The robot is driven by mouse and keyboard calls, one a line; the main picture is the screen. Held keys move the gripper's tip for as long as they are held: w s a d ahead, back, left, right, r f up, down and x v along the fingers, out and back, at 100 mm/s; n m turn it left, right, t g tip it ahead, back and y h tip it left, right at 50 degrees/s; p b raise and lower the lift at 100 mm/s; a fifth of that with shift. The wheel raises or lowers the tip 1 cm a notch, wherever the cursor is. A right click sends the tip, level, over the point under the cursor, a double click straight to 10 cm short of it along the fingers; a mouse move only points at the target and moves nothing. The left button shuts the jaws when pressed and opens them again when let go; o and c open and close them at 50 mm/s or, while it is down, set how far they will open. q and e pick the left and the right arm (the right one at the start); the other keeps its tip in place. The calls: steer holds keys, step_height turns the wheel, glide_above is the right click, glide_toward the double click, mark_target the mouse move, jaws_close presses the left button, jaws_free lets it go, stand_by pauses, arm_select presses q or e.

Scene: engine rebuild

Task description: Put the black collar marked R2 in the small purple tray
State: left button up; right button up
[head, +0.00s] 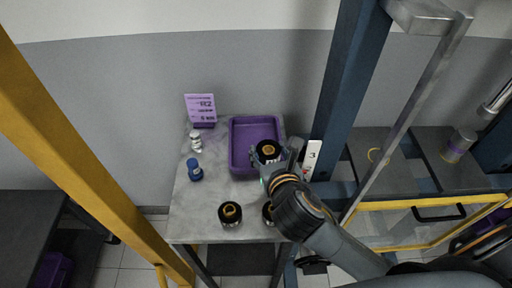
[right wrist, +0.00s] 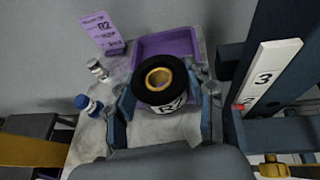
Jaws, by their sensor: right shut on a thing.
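The small purple tray (head: 238,164) stands on a grey table in the head view; it also shows in the right wrist view (right wrist: 182,45). My right gripper (right wrist: 161,97) is shut on a black collar (right wrist: 158,76) with a gold centre and a white band reading R2. In the head view the collar (head: 268,149) appears over the tray's lower right part, with the gripper (head: 266,159) around it. Whether it touches the tray floor is hidden. My left gripper is in neither view.
Two similar black collars stand near the table's front, one (head: 230,212) left and one (head: 268,214) partly behind my arm. A blue-capped bottle (head: 195,170), a white bottle (head: 195,141) and a purple sign (head: 201,108) stand left of the tray. A blue post (head: 345,85) rises at right.

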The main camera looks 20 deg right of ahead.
mark_target(263, 142)
steer(key=x, duration=0.5)
steer(key=shift+w+a, duration=0.1)
steer(key=shift+a, duration=0.1)
steer(key=w+f, duration=0.2)
steer(key=f, duration=0.1)
steer(key=w+f, duration=0.3)
steer(key=shift+w, duration=0.1)
steer(key=shift+w+f+p, duration=0.1)
steer(key=shift+f+p, duration=0.3)
steer(key=shift+f, duration=1.2)
steer(key=shift+f, duration=0.2)
steer(key=o, duration=1.6)
steer(key=shift+r, duration=0.15)
steer(key=b+v, duration=0.1)
steer(key=v, duration=1.1)
